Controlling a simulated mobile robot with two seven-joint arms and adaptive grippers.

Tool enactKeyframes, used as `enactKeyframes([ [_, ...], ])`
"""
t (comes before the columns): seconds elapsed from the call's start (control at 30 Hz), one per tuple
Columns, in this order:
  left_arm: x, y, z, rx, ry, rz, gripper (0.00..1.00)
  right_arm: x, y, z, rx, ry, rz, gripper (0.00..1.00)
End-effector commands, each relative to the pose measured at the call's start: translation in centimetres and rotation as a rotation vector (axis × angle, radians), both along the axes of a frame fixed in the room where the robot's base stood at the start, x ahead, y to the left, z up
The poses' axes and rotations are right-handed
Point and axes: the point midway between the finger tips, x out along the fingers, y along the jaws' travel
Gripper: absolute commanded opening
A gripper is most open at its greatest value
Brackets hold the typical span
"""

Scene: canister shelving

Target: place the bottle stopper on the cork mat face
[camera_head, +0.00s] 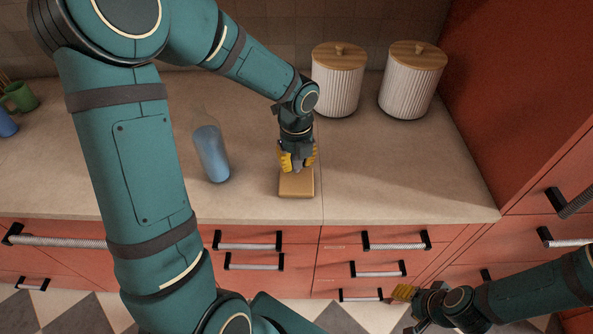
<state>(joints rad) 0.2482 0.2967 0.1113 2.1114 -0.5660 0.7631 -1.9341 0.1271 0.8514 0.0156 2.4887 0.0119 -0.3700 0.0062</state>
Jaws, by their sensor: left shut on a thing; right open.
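The cork mat (296,186) is a small tan block lying near the counter's front edge. My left gripper (297,162), with yellow fingertips, points down just above the mat's back part. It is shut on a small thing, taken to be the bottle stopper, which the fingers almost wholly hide. I cannot tell whether the stopper touches the mat. A blue bottle (212,153) with a clear upper part stands on the counter to the left of the mat. My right gripper (400,294) is open and low in front of the drawers, away from the counter top.
Two ribbed white canisters with wooden lids (338,80) (411,80) stand at the back right. A green mug (20,97) and a blue item (6,124) are at the far left. The counter (400,165) right of the mat is clear. Red drawers with handles lie below.

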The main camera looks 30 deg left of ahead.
Motion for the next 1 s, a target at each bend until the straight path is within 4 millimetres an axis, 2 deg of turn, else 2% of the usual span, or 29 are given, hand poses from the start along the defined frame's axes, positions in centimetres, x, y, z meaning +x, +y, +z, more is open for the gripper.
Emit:
enactKeyframes([
  [0.23,-0.1,-0.1,-3.3,-0.001,0.003,-0.001,0.00,-0.3,0.0,-0.8,0.002,0.006,0.004,0.47],
  [0.63,0.0,0.0,-3.7,-0.001,0.001,0.000,0.00,-0.3,0.0,-1.0,0.002,0.007,0.005,0.47],
  [0.67,0.0,0.0,-3.7,-0.001,0.001,0.000,0.34,-0.3,0.1,-0.9,0.002,0.007,0.005,0.47],
  [0.7,0.0,0.0,-3.6,-0.001,0.001,0.000,0.48,-0.3,0.0,-0.9,0.002,0.007,0.005,0.47],
  [0.73,0.0,0.0,-3.6,-0.001,0.001,0.000,0.50,-0.3,0.0,-0.9,0.002,0.007,0.005,0.47],
  [1.0,0.0,0.0,-3.6,-0.001,0.001,0.000,0.50,-0.3,0.0,-0.9,0.002,0.007,0.005,0.47],
])
